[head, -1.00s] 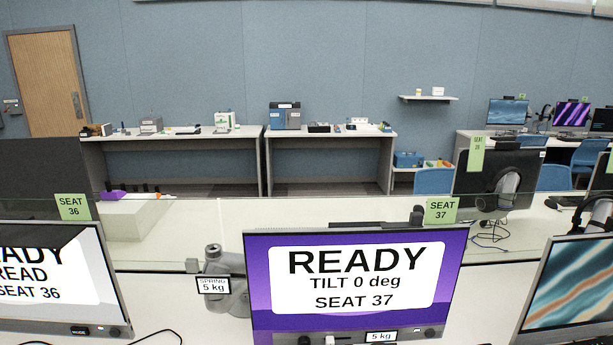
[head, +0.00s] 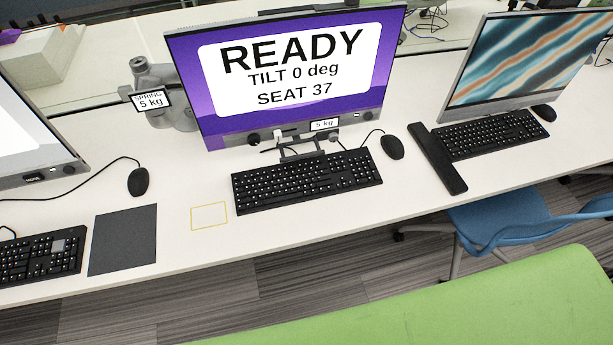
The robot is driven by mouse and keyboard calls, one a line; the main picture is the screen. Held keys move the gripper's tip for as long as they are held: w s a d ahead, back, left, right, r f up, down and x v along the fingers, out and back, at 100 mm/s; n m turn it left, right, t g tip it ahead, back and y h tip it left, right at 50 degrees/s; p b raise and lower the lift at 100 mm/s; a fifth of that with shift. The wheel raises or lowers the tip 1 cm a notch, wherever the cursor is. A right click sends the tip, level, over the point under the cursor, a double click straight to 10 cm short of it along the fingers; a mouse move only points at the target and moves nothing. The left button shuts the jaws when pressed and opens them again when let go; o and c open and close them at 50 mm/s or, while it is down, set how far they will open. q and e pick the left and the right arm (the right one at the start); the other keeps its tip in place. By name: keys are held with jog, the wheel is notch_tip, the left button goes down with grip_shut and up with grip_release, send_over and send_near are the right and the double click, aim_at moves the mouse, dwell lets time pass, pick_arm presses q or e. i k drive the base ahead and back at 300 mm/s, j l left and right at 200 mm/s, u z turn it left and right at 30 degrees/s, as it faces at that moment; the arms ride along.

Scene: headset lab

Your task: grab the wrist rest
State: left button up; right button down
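A long narrow black bar that looks like the wrist rest (head: 438,160) lies on the white desk (head: 350,213) in the head view. It lies at a slant between the black keyboard (head: 305,180) of seat 37 and the keyboard (head: 492,133) on the right. Its near end is close to the desk's front edge. It lies close beside the left end of the right keyboard; I cannot tell if they touch. Neither of my grippers is in view.
The seat 37 monitor (head: 290,68) stands behind its keyboard. A mouse (head: 392,147) sits left of the bar. A dark mat (head: 123,240) and a yellow outlined rectangle (head: 209,216) are further left. A blue chair (head: 500,217) stands at the desk's front right, with a green surface (head: 470,305) nearer.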

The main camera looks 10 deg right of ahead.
aim_at(455, 184)
jog(key=z, duration=1.4)
jog(key=u, duration=0.3)
jog(key=i+l+u, duration=0.1)
jog(key=l+u, duration=0.3)
jog(key=i+l+u, duration=0.1)
jog(key=l+u, duration=0.15)
jog(key=u, duration=0.15)
jog(key=l+u, duration=0.75)
